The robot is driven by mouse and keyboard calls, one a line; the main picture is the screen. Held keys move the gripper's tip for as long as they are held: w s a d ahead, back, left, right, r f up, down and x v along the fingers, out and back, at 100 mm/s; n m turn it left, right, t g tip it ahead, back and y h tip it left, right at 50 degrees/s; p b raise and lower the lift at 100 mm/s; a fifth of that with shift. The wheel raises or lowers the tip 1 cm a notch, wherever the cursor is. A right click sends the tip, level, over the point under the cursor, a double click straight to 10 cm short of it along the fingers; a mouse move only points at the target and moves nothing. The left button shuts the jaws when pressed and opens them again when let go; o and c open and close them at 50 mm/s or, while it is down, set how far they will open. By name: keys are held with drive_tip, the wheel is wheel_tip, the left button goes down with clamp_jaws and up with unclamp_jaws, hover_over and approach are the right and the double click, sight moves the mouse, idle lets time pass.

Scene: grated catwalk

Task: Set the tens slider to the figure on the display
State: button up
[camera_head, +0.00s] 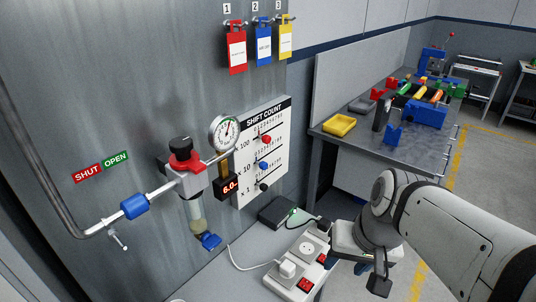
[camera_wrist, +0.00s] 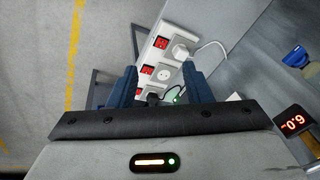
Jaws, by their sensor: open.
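The white SHIFT COUNT board (camera_head: 246,187) is on the grey wall in the head view. It has three slider rows: a red knob (camera_head: 266,139) at x 100, a blue knob (camera_head: 263,165) at x 10 and a black knob (camera_head: 263,187) at x 1. The scale figures are too small to match to the knobs. A small dark display (camera_head: 229,187) left of the board glows 6.0; it also shows upside down in the wrist view (camera_wrist: 293,122). My gripper (camera_wrist: 159,69) is open and empty, pointing down over a power strip, right of and apart from the board.
The white power strip (camera_head: 291,281) with plugs and red switches lies on the ledge, beside a black box (camera_head: 276,212). A gauge (camera_head: 224,132) and valve pipework (camera_head: 190,180) stand left of the board. A cluttered workbench (camera_head: 352,143) is behind.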

drive_tip(key=w+a+f+m+g+y, duration=0.2)
drive_tip(key=w+a+m+y, duration=0.35)
drive_tip(key=a, duration=0.35)
drive_tip(key=m+t+y, duration=0.7)
drive_tip(key=m+t, duration=0.4)
drive_tip(key=m, duration=0.7)
approach(266, 167)
drive_tip(key=x, duration=0.2)
drive_tip(key=shift+n+h, duration=0.25)
drive_tip(key=p+x, duration=0.1)
drive_tip(key=x, duration=0.6)
drive_tip(key=shift+r+p, duration=0.1)
drive_tip(key=shift+p, duration=0.25)
clamp_jaws()
